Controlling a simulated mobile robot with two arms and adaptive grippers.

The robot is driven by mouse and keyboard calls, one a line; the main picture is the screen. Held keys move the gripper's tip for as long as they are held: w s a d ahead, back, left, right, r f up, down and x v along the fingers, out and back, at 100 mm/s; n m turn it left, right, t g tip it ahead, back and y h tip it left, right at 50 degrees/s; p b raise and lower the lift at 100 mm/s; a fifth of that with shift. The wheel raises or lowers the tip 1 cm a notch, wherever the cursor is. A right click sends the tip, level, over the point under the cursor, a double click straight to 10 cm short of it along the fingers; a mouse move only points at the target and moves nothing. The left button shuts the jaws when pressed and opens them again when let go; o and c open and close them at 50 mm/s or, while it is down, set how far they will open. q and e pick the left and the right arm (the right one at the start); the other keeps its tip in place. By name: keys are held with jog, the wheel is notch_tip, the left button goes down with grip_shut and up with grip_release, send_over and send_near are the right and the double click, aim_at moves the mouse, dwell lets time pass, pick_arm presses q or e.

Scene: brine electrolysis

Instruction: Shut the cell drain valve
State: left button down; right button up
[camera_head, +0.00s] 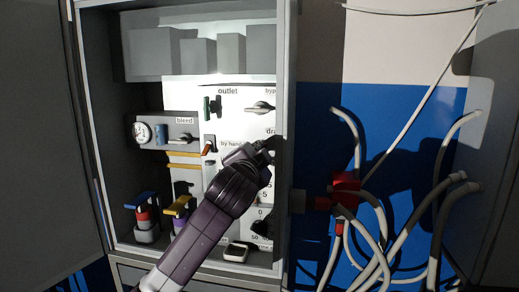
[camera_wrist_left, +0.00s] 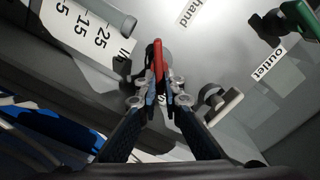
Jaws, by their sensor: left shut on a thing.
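My left gripper (camera_head: 262,150) reaches into the open cabinet, its tips just under the partly cut-off "drain" label (camera_head: 271,131). In the left wrist view the gripper (camera_wrist_left: 161,98) is shut on a red handle (camera_wrist_left: 158,54), which I take to be the drain valve's handle. The handle stands out beyond the fingertips. The valve body is mostly hidden behind the fingers, and in the head view my gripper and the cabinet's side wall hide the valve. My right gripper is not in view.
The green outlet valve (camera_head: 212,107), bypass lever (camera_head: 259,107) and orange by-hand lever (camera_head: 208,147) are close by. The cabinet's right wall (camera_head: 286,160) is tight beside my gripper. A bleed box with a gauge (camera_head: 142,133) is at left. White hoses (camera_head: 400,240) hang outside right.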

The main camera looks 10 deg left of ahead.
pick_arm(q)
jog(key=shift+d+f+m, duration=0.1)
jog(key=shift+f+m, duration=0.1)
jog(key=shift+m, duration=1)
jog(key=shift+d+f+m, duration=0.1)
jog(key=shift+f+m, duration=0.05)
jog(key=shift+m, duration=1.05)
jog(key=shift+f+m, duration=0.2)
jog(key=shift+m, duration=1)
jog(key=shift+f, duration=0.1)
jog(key=c, duration=2.1)
grip_release()
jog(key=s, duration=1.2)
